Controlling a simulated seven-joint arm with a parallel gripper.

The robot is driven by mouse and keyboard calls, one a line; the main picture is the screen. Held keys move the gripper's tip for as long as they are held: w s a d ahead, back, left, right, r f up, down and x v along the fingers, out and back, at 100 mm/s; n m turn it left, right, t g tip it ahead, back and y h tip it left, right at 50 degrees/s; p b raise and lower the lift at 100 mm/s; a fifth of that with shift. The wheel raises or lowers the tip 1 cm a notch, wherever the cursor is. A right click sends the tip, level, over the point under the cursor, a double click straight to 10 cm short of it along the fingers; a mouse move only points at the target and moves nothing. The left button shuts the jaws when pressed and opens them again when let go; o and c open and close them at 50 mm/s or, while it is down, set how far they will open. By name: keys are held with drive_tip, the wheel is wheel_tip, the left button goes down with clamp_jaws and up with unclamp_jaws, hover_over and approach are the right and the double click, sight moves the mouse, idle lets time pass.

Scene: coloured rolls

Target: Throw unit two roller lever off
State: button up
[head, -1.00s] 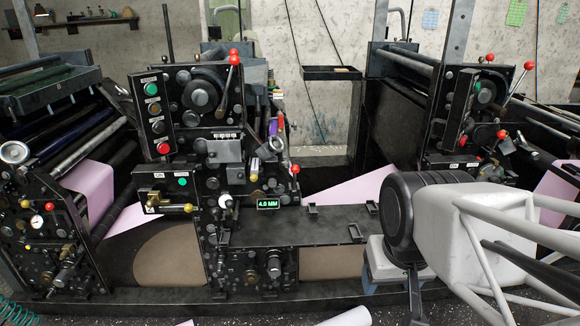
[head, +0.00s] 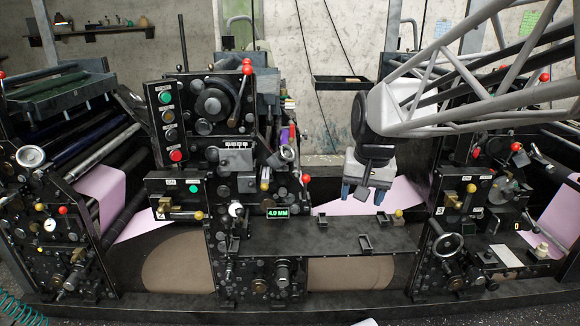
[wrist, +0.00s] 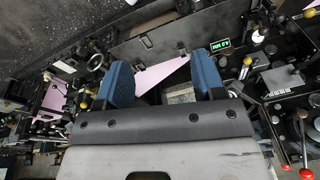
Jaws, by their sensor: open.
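The press has several black units with red-knobbed levers. The middle unit's panel carries a lever with a red ball (head: 247,68), standing upright at its top right beside a large black dial. The right unit shows a red-knobbed lever (head: 517,147) on its front, partly crowded by other parts. I cannot read which unit is number two. My gripper (head: 362,192) hangs fingers down between the middle and right units, above the shelf. In the wrist view its blue fingers (wrist: 163,76) are apart with nothing between them. It is apart from both levers.
A black shelf (head: 325,240) with small brackets spans the units. A green "4.0 MM" display (head: 277,212) sits at its left end. Pink paper web (head: 365,200) runs behind. A handwheel (head: 447,245) and yellow knobs stick out on the right unit.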

drive_tip(key=w+a+m, duration=0.1)
drive_tip(key=w, duration=1)
drive_tip(key=m+g+y, duration=0.1)
drive_tip(key=m, duration=0.2)
hover_over(306, 178)
drive_tip(key=f, duration=1.1)
drive_tip(key=d+f, duration=0.1)
drive_tip(key=f, duration=0.4)
drive_tip(key=shift+w+f, duration=0.2)
drive_tip(key=shift+w, duration=0.15)
drive_tip(key=shift+a, duration=0.1)
drive_tip(key=shift+f, duration=0.1)
drive_tip(key=shift+w+a+f, duration=0.1)
drive_tip(key=shift+a+f, duration=0.1)
drive_tip(key=shift+f, duration=1.05)
drive_tip(key=shift+w+a+f, duration=0.15)
drive_tip(key=shift+f, duration=1.1)
drive_tip(key=shift+w+a+f, duration=0.1)
drive_tip(key=shift+a+f, duration=0.1)
drive_tip(key=shift+f, duration=1.05)
clamp_jaws()
